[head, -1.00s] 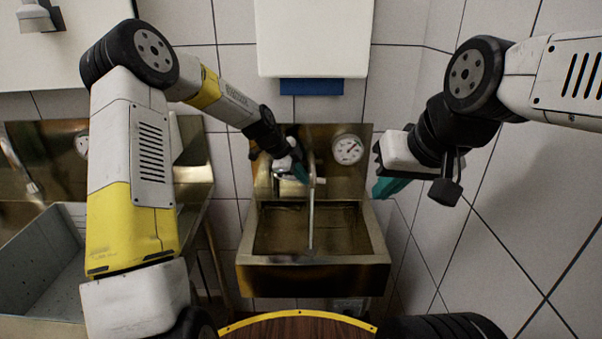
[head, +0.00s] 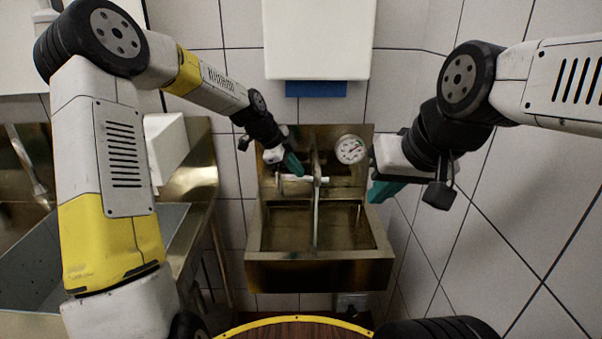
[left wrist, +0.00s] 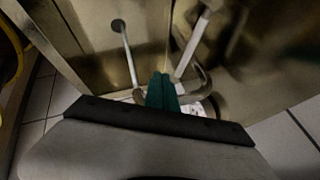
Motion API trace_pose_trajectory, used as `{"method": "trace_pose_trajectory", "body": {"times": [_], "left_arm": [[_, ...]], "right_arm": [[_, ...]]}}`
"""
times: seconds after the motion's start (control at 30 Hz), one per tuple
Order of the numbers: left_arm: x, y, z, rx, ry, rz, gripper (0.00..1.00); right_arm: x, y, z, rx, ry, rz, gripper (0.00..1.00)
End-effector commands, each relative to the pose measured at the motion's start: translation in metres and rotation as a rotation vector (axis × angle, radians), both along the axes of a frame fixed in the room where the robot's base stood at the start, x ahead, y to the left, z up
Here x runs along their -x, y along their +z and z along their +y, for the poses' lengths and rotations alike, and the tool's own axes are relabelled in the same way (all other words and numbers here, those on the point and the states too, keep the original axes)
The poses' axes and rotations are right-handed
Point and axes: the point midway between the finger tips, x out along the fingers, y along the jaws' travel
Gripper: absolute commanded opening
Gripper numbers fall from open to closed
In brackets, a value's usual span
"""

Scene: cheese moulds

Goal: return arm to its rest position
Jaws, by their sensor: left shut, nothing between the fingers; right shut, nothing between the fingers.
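My left gripper (head: 292,166) hangs in front of the back panel of the small metal sink, just left of its upright spout. Its teal fingers are shut and empty; they also show in the left wrist view (left wrist: 163,92), close together with metal pipes beyond them. My right gripper (head: 380,190) is at the right, in front of the tiled wall, to the right of the sink's gauge. Its teal fingers are shut with nothing held.
The small sink (head: 320,272) stands at the wall with a thin spout (head: 317,205) over its basin and a round gauge (head: 351,150) on its right. A white dispenser (head: 319,40) hangs above. A larger metal sink (head: 190,222) with a grey bin stands left.

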Motion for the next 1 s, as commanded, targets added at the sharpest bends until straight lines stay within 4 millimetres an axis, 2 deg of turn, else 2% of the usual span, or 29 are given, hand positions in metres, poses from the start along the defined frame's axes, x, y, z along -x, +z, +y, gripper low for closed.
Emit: {"method": "trace_pose_trajectory", "body": {"times": [0.1,0.33,0.47,0.57,0.73,1.0], "left_arm": [[0.007,0.017,0.01,-0.002,0.003,-0.002,0.0],[0.017,0.034,0.017,-0.006,0.014,0.006,0.0],[0.038,0.049,0.026,-0.036,0.108,0.041,0.0],[0.068,0.068,0.04,-0.062,0.26,0.087,0.0],[0.13,0.104,0.071,-0.051,0.595,0.154,0.0],[0.235,0.139,0.118,0.146,1.142,0.248,0.0]], "right_arm": [[0.0,0.0,0.0,0.0,0.0,0.0,0.0],[0.0,0.0,0.0,0.0,0.0,0.0,0.0],[0.0,0.0,0.0,0.0,0.0,0.0,0.0],[0.0,0.0,0.0,0.0,0.0,0.0,0.0],[0.0,0.0,0.0,0.0,0.0,0.0,0.0],[0.0,0.0,0.0,0.0,0.0,0.0,0.0]]}}
